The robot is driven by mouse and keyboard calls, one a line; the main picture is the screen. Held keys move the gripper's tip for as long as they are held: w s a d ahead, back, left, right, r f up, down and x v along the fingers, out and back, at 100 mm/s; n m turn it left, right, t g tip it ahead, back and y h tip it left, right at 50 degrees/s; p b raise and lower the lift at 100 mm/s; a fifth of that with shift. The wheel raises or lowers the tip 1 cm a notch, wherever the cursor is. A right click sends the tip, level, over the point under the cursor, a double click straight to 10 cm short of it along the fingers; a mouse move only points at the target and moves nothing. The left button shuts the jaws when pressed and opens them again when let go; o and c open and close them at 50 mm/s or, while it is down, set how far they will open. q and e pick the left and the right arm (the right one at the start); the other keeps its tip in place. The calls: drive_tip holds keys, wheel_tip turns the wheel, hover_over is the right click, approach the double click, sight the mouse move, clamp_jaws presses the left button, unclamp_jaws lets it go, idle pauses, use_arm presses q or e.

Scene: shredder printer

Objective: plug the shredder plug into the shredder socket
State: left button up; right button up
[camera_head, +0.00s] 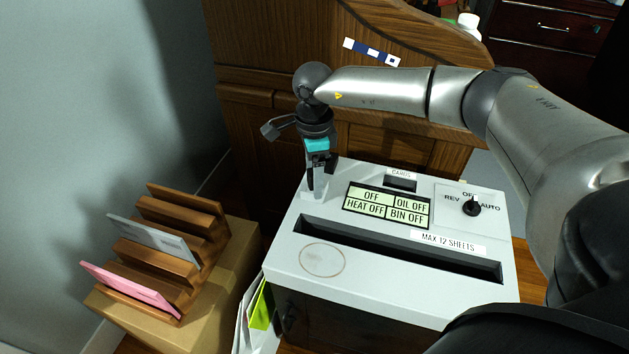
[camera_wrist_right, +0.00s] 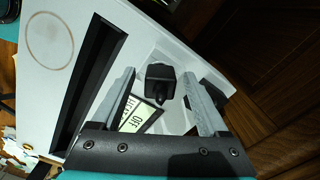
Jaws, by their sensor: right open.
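My right gripper (camera_head: 321,180) reaches down over the back left corner of the white shredder top (camera_head: 290,246). Its fingers are open. In the right wrist view, the open fingers (camera_wrist_right: 160,82) stand on either side of a small black block, which looks like the shredder plug (camera_wrist_right: 159,73). A gap shows between it and each finger. Its prongs cannot be made out. In the head view it is not clearly visible near the gripper. I cannot pick out the shredder socket in either view. My left gripper is not in view.
The shredder top carries a long paper slot (camera_head: 400,250), a status display (camera_head: 387,206) and a black knob (camera_head: 471,206). A wooden rack (camera_head: 188,222) with a grey and a pink item stands on a box at left. A wooden cabinet (camera_head: 250,125) rises behind.

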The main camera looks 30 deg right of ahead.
drive_tip(key=shift+c, duration=0.2)
clamp_jaws()
idle(0.4)
